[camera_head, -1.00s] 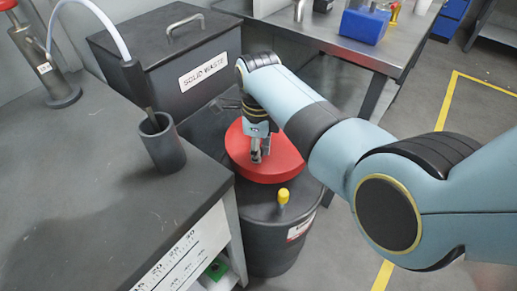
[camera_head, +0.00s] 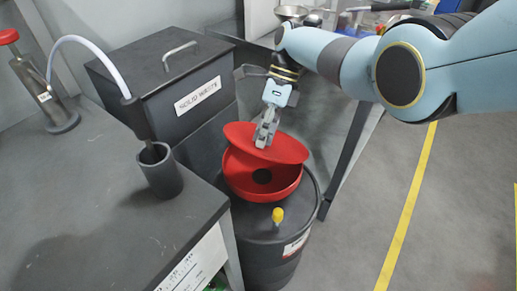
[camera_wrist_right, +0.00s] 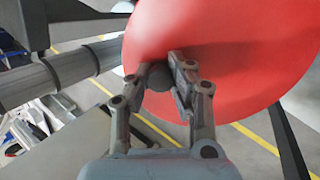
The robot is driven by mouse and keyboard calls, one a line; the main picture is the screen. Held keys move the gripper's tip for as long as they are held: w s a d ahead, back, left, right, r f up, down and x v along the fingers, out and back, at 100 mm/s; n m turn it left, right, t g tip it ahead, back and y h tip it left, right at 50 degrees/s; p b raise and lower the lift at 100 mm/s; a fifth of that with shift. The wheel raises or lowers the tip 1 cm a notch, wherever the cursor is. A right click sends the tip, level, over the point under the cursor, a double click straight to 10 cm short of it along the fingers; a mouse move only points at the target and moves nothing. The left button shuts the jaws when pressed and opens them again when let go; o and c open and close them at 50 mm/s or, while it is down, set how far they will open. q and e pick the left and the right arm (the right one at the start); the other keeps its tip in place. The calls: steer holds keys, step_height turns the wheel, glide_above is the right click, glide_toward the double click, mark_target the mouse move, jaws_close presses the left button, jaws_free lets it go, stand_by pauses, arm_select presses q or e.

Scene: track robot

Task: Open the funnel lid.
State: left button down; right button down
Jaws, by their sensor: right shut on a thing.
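The red funnel lid (camera_head: 272,143) is lifted and tilted above the red funnel (camera_head: 270,186). Its front edge is raised, and the bowl with its dark centre hole shows below it. The funnel sits on top of a black drum (camera_head: 265,252). My right gripper (camera_head: 265,134) is over the lid and shut on the lid's knob. In the right wrist view the fingers (camera_wrist_right: 165,82) close around a dark round knob (camera_wrist_right: 158,78) on the red lid (camera_wrist_right: 235,50). My left gripper is not in view.
A yellow-capped fitting (camera_head: 278,216) stands on the drum's front. A black bench (camera_head: 90,200) with a dark cup (camera_head: 160,172) is at left. A solid waste bin (camera_head: 165,75) stands behind, and a metal table (camera_head: 325,95) is at the back right. Floor at right is clear.

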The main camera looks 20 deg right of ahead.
steer(key=shift+w+d+r+y+b, duration=0.4)
steer(key=shift+d+r+b, duration=0.15)
steer(key=shift+r, duration=0.15)
steer(key=c, duration=1.1)
jaws_free()
steer(key=shift+g, duration=0.3)
steer(key=v, duration=1.2)
steer(key=shift+d, duration=0.1)
